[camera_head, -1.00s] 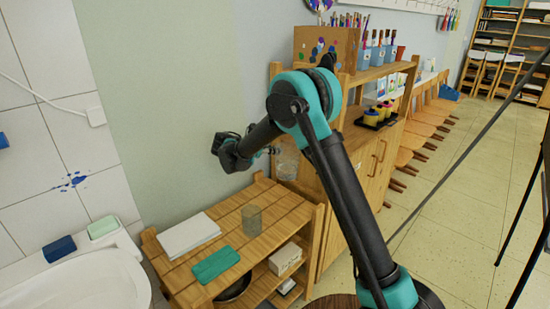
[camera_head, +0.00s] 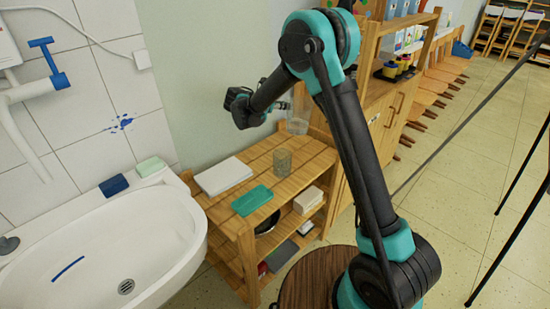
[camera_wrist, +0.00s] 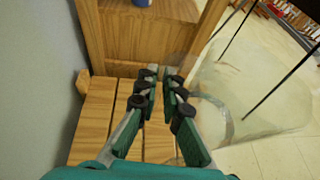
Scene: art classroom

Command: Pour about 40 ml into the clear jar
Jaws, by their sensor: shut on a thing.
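A clear jar (camera_head: 282,162) stands upright on the top of the low wooden shelf. My gripper (camera_head: 286,106) is above the shelf's back right part, behind and above the jar. It is shut on a clear jug (camera_head: 297,125), which is see-through and hard to make out. In the wrist view the jug (camera_wrist: 235,105) shows large at the right of my gripper (camera_wrist: 161,78), its rim blurred by transparency. The jug looks about upright in the head view. I cannot tell how much liquid is in it. The jar does not show clearly in the wrist view.
A sink (camera_head: 165,225) stands to the left. A taller wooden cabinet (camera_head: 375,125) stands to the right. A round brown stool (camera_head: 305,280) is in front.

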